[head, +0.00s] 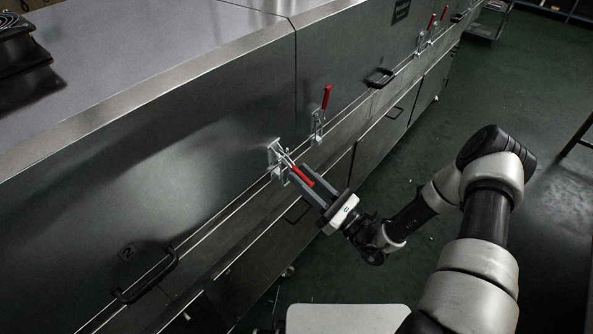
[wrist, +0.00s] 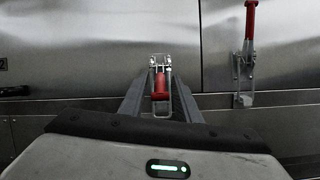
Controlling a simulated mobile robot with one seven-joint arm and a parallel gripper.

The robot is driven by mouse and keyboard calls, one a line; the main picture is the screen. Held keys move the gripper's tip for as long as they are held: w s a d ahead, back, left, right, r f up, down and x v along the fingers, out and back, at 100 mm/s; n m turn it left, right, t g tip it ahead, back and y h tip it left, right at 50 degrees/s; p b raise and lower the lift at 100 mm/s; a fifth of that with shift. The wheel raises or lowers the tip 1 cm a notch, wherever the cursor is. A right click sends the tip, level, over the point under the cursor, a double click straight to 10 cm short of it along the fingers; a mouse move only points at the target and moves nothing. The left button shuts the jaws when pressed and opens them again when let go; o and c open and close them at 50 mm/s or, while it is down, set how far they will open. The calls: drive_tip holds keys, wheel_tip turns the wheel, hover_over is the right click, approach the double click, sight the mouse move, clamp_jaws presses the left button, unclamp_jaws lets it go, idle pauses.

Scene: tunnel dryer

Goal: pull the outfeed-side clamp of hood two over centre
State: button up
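The clamp (head: 276,158) with a red handle (head: 302,177) sits on the steel hood panel just left of the seam, on the panel marked 2. Its handle points outward from the panel, toward my gripper (head: 299,174). In the wrist view the red handle (wrist: 160,86) and its wire loop show in the middle. My gripper (wrist: 161,84) is open, with one finger on each side of the handle. A narrow gap seems to show beside the handle; contact is not clear.
A second clamp (head: 318,126) with its red handle (head: 327,97) upright stands right of the seam. More red-handled clamps (head: 421,42) are farther along. Black pull handles (head: 147,279) stick out from the panels. Green floor (head: 400,165) lies clear at right.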

sight(295, 169)
drive_tip(key=shift+x, duration=1.4)
clamp_jaws()
drive_tip(key=shift+d+r, duration=0.1)
drive_tip(key=shift+r, duration=0.05)
